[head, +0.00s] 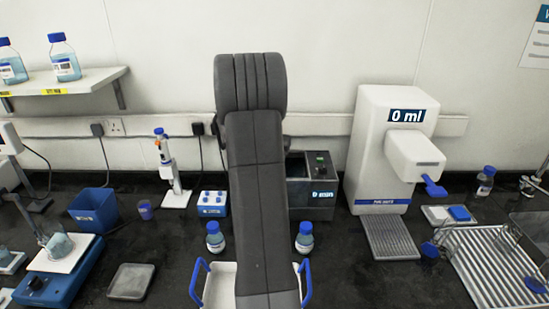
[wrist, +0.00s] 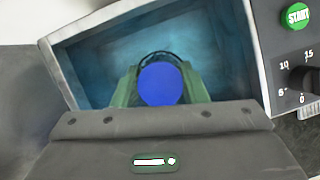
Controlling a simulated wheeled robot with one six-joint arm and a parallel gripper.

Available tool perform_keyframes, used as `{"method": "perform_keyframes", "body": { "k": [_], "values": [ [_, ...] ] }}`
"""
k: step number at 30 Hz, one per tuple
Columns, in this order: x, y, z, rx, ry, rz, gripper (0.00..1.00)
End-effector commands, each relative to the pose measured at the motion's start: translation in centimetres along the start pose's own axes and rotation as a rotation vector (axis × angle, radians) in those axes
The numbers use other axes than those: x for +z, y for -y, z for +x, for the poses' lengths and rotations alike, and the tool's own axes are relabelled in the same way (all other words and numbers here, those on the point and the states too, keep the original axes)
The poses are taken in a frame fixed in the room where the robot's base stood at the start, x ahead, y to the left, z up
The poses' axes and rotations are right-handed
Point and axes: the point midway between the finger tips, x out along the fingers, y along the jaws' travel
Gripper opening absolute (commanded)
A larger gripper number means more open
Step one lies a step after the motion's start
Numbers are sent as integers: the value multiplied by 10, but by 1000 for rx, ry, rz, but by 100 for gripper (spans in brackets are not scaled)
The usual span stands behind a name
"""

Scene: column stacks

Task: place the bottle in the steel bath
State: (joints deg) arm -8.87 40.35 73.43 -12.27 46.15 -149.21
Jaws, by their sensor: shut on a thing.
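In the wrist view my gripper (wrist: 161,90) has its green fingers closed on both sides of the bottle (wrist: 161,84), seen from above as a round blue cap. The bottle is over or inside the opening of the steel bath (wrist: 252,40), within its rim and close to the near side. I cannot tell whether its base touches the bath floor. In the head view the bath (head: 311,204) stands near the wall, partly behind my arm; my gripper and the held bottle are hidden there.
Two blue-capped bottles (head: 215,240) (head: 305,240) stand either side of my arm, by a white tray (head: 221,285) with blue handles. A white dispenser (head: 372,150) stands right of the bath. A blue rack (head: 212,203) is left. The bath's START button (wrist: 296,16) and dial are at right.

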Motion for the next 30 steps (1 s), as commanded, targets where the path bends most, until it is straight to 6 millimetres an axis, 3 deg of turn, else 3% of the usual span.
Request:
{"method": "perform_keyframes", "body": {
  "k": [11,12,15,26,30],
  "values": [
    [-1,0,5,1,3,0,0],
    [-2,0,6,0,1,0,41],
    [-2,0,5,0,1,0,61],
    [-1,0,1,1,2,0,61],
    [-1,-1,-14,2,4,0,61]
  ]
}}
